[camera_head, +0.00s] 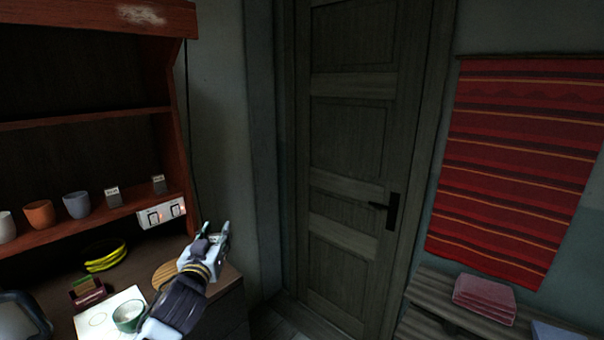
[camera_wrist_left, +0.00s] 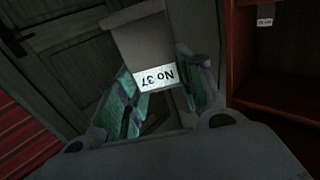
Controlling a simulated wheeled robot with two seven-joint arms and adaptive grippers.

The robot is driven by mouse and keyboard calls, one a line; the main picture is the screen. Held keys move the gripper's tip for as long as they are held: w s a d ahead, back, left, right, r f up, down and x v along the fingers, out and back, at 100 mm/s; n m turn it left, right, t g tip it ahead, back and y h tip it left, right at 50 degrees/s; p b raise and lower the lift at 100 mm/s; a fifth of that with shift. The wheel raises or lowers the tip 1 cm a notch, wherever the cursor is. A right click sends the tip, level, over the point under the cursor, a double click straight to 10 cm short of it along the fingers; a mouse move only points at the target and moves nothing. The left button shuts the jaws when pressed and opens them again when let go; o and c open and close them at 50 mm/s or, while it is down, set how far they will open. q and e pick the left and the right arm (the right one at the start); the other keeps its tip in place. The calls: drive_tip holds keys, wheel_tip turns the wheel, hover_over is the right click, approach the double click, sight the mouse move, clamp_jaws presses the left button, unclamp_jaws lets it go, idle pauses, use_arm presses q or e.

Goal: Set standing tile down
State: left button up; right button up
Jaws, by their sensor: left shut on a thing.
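My left gripper (camera_head: 216,236) is over the right end of the wooden counter, in front of the shelf unit. In the left wrist view its fingers (camera_wrist_left: 165,100) are shut on a grey tile (camera_wrist_left: 143,42) with a white label reading "No 37", upside down in that view. In the head view the held tile is hard to make out. Two small labelled standing tiles, one (camera_head: 113,197) nearer the cups and one (camera_head: 158,185) near the shelf's right end, stand on the lower shelf (camera_head: 90,222). My right gripper is not in view.
Several cups, one blue-grey (camera_head: 76,205), stand left of the tiles. A switch panel (camera_head: 161,212) is below the shelf edge. A closed door (camera_head: 345,150) is behind.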

use_arm(q)
drive_tip(key=s+f, duration=0.4)
drive_tip(key=f, duration=0.6)
drive_tip(key=s+f, duration=0.5)
drive_tip(key=f, duration=0.6)
drive_tip(key=shift+d+f, duration=0.2)
drive_tip(key=shift+d, duration=0.2)
drive_tip(key=s+f, duration=0.4)
drive_tip(key=f, duration=0.2)
drive_tip(key=shift+s, duration=0.3)
drive_tip(key=shift+r, duration=0.1)
